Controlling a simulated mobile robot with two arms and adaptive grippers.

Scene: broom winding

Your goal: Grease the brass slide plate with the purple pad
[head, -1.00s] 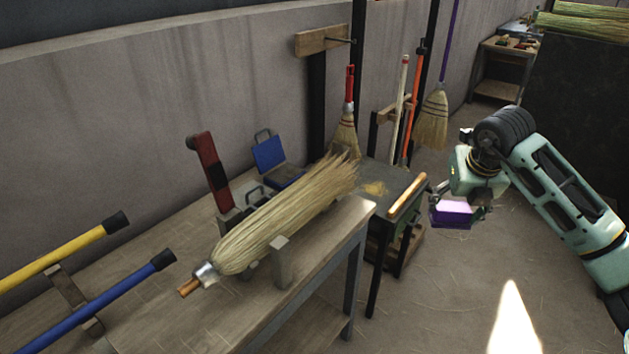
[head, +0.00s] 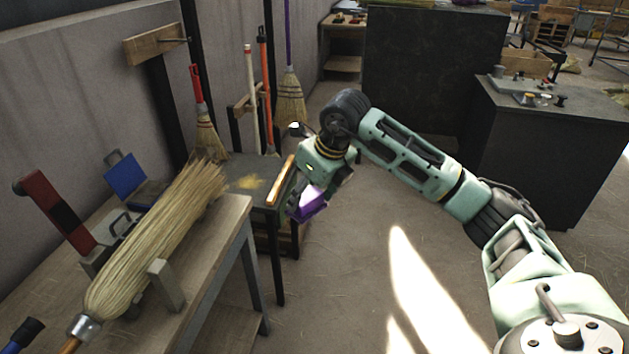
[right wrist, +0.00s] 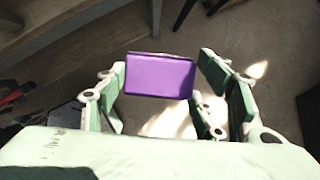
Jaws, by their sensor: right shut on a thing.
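My right gripper (head: 322,192) is shut on the purple pad (head: 308,206) and holds it in the air, just right of the small dark table (head: 250,178). In the right wrist view the pad (right wrist: 160,78) sits between the two green fingers, its broad face showing. A golden-tan strip (head: 281,182) lies along that table's right edge, left of the pad; I cannot tell whether it is the brass slide plate. A gap shows between pad and strip. My left gripper is out of view.
A bound straw broom head (head: 150,245) lies on the wooden bench (head: 205,290) at left. A dark cabinet (head: 560,130) stands at right. The floor (head: 350,290) between is clear.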

